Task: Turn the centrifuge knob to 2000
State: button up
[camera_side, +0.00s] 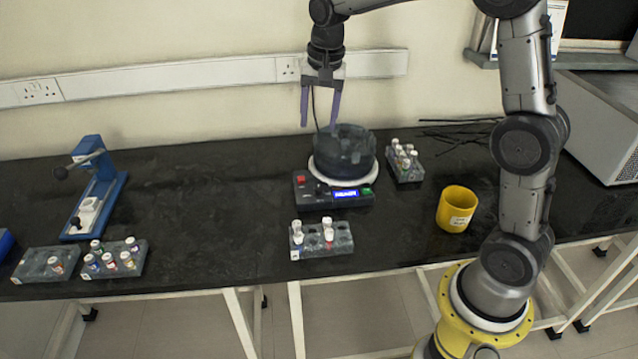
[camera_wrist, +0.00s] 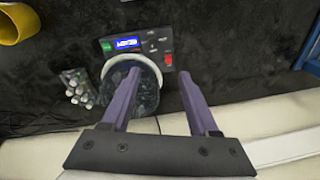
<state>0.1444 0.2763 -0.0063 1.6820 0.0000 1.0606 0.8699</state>
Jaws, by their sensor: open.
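The centrifuge (camera_side: 345,155) stands on the black bench, with a dark round bowl on a white ring. Its front panel (camera_side: 334,194) has a red button on the left, a lit blue display (camera_side: 346,194) and a green button on the right. The display text is too small to read. A small dark knob seems to sit on the panel near the red button, but its setting cannot be told. My gripper (camera_side: 320,124) is open and empty, pointing down above and behind the bowl's left side. In the wrist view the fingers (camera_wrist: 158,92) are apart, with the panel (camera_wrist: 137,45) beyond them.
A rack with vials (camera_side: 322,240) stands in front of the centrifuge, another rack (camera_side: 404,162) to its right. A yellow cup (camera_side: 456,209) stands farther right. A blue device (camera_side: 95,190) and more racks (camera_side: 114,259) are at left. Bench left of the centrifuge is clear.

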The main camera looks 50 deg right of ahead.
jog(key=g, duration=0.1)
send_over(319, 188)
notch_tip(319, 188, down, 7)
notch_tip(319, 188, down, 13)
jog(key=shift+f, duration=0.15)
dwell(0.3)
grip_shut()
